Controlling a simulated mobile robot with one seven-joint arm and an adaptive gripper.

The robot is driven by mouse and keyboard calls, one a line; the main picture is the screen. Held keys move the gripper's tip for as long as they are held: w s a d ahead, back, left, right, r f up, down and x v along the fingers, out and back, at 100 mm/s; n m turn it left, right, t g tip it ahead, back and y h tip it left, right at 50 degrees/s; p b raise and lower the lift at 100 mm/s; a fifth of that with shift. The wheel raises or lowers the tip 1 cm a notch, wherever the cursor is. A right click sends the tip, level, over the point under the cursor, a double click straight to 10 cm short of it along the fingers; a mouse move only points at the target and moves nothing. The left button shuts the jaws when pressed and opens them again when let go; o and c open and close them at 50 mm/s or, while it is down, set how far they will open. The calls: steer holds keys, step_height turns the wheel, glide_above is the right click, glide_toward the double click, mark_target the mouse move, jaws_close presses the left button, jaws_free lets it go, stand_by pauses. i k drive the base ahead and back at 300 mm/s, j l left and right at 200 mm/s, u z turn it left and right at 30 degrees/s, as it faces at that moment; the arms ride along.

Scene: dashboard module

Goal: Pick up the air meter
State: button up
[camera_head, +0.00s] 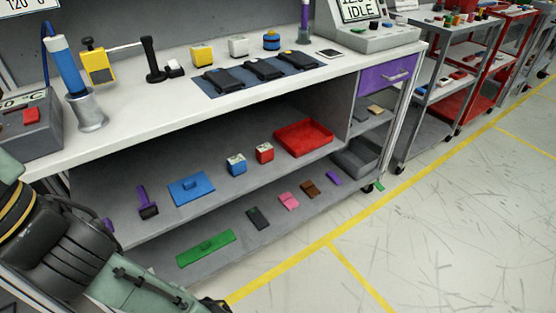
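No label marks the air meter, so I cannot tell for certain which object it is. A yellow device with a black knob on top and a short side rod (98,66) stands on the white bench top (130,115) at the left. Small box-like meters with pale tops are also in view: a blue one (236,165) and a red one (264,153) on the middle shelf, and a yellow one (202,56) and a white one (238,47) on the bench top. Only links of my arm show at lower left; my gripper is not in view.
A blue-handled tool (63,66) stands in a metal holder (89,112) beside the yellow device. Dark pouches lie on a blue mat (232,90). A red tray (303,138) and a blue case (191,188) sit on the middle shelf.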

mark_target(237, 164)
steer(key=u, duration=0.45)
steer(key=l+u, duration=0.3)
steer(key=l, duration=0.4)
steer(key=l+u, duration=0.3)
steer(key=l, duration=0.45)
steer(key=k+l+u, duration=0.25)
steer(key=l, duration=0.4)
steer(key=i, duration=0.5)
